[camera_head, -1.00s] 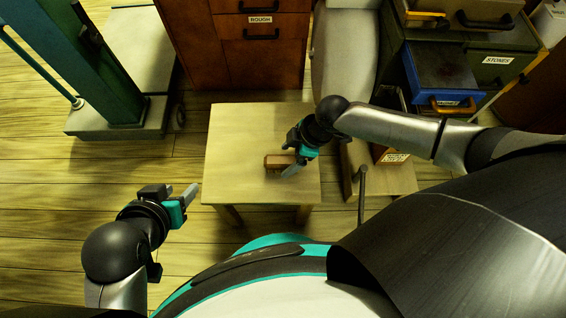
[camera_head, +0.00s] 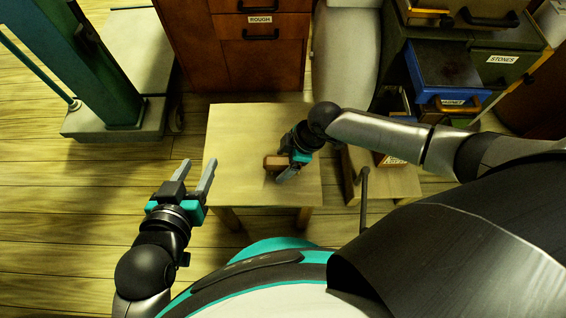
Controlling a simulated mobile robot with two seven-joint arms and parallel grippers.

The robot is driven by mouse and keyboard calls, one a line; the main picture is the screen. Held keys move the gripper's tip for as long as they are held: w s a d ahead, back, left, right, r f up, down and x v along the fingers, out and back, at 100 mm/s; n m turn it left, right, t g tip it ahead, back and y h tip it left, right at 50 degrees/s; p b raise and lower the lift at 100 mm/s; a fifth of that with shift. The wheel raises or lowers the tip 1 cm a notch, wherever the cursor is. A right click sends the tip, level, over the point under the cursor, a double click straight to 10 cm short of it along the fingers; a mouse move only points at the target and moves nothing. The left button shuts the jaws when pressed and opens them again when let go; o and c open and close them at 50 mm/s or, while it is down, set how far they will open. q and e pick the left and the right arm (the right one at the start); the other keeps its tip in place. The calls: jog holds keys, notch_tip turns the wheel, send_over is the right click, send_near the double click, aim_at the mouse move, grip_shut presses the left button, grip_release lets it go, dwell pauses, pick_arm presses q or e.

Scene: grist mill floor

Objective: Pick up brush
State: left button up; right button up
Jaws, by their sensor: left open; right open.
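The brush (camera_head: 275,162) is a small brown block-like thing lying on a pale wooden table (camera_head: 235,145). My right gripper (camera_head: 281,171) is over the table at the brush's right end, with its fingers open and pointing left. One finger shows just in front of the brush; the other is partly hidden, and I cannot tell whether either touches it. My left gripper (camera_head: 197,172) is open and empty, to the left of the table, over the plank floor.
A brown cabinet labelled ROUGH (camera_head: 258,50) stands behind the table. A green machine column (camera_head: 100,75) stands at the back left. The table's left half is bare.

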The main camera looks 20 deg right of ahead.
jog(key=shift+f, duration=0.25)
dwell(0.5)
jog(key=shift+c, duration=0.3)
grip_shut()
dwell(0.4)
